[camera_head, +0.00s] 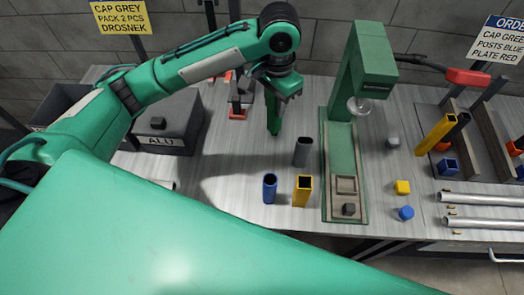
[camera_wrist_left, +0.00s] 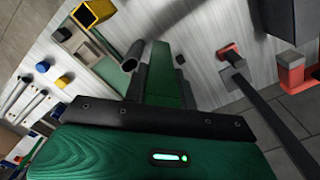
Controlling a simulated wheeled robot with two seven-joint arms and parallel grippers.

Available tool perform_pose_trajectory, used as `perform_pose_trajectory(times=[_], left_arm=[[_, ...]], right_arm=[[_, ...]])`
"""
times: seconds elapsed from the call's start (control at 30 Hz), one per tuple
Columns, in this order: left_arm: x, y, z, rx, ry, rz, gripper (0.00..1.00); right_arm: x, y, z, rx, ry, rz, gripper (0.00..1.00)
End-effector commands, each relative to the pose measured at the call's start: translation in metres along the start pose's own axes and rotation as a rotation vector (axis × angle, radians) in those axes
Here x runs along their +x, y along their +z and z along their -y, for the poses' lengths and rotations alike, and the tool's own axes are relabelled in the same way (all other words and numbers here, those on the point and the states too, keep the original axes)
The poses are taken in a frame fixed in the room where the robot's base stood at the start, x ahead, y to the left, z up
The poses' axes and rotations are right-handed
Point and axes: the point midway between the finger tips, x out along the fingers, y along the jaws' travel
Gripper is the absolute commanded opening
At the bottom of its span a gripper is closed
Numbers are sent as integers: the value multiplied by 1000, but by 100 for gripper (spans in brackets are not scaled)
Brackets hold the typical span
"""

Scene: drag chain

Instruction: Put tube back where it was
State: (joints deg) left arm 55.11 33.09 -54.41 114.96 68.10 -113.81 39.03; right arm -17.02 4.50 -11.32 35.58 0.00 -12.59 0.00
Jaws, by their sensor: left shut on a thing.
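My left gripper (camera_head: 279,88) is shut on a green tube (camera_head: 273,116), which hangs upright below it over the back middle of the table. The green tube also shows in the left wrist view (camera_wrist_left: 160,78), pointing away from the camera. I cannot tell whether its lower end touches the table. A grey round tube (camera_head: 303,152), a blue round tube (camera_head: 270,188) and a yellow square tube (camera_head: 302,191) stand upright to the front of it. The grey tube (camera_wrist_left: 133,55) and the yellow tube (camera_wrist_left: 92,12) also show in the left wrist view. My right gripper is not in view.
A green press (camera_head: 345,150) stands right of the tubes. A grey bin marked ALU (camera_head: 170,143) is at left. Yellow (camera_head: 403,187) and blue (camera_head: 406,213) caps lie right of the press. A rack with tubes (camera_head: 480,150) stands far right. Red-footed dark posts (camera_head: 238,113) stand behind.

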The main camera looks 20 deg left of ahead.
Motion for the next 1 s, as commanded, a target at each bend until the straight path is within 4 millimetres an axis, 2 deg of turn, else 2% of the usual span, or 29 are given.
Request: perform_pose_trajectory(times=[0.5,0.77,1.0], left_arm=[[127,1,0,-1,-1,5,0],[154,1,0,0,0,3,0],[187,1,0,0,0,3,0]], right_arm=[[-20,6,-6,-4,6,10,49],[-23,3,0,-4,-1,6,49],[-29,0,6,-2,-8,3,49]])
